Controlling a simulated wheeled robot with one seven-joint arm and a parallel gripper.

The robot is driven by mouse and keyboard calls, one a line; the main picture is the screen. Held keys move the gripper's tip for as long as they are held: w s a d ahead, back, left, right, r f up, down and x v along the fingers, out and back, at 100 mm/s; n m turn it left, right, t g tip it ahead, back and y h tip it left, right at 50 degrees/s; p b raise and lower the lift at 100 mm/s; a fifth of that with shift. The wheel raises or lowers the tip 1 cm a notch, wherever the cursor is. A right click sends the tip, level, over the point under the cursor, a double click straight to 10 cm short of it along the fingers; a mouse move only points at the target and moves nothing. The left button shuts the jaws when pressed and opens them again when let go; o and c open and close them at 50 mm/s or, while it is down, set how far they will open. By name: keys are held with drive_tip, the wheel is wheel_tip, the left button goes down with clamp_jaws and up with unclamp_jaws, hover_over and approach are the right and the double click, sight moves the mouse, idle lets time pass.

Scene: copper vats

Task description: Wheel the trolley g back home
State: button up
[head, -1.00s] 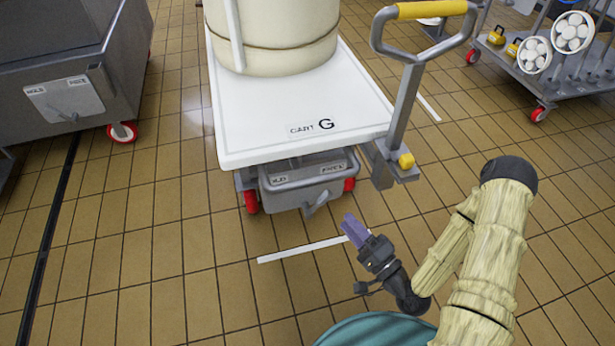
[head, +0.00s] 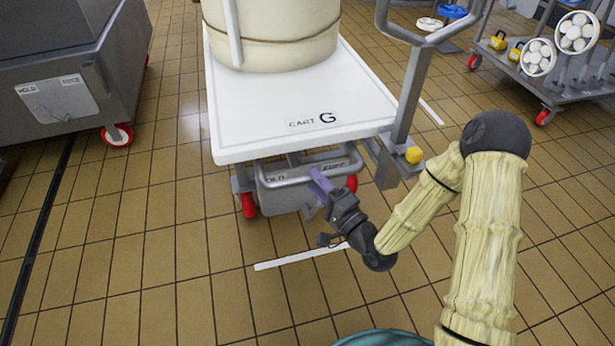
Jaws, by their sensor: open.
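Trolley g, labelled "CART G" (head: 270,128), stands ahead of me with a white top and red wheels. A cream drum (head: 275,35) stands on it. Its upright push handle (head: 405,95) rises at the right front corner, and its top is cut off by the frame. Under the top is a grey box (head: 300,190) with a bar and "HOLD" and "FREE" plates, partly hidden by my gripper. My gripper (head: 318,180), with purple fingers, is open in front of this box, near its right side. I cannot tell whether it touches the box.
A white floor line (head: 300,257) lies just in front of the trolley. A grey wheeled vat (head: 60,80) stands at the left with its own HOLD/FREE plate. Another trolley (head: 560,75) with round white-filled parts stands at the upper right. The tiled floor between them is clear.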

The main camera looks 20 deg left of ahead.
drive_tip(key=b+x, duration=0.1)
drive_tip(key=x, duration=0.3)
clamp_jaws()
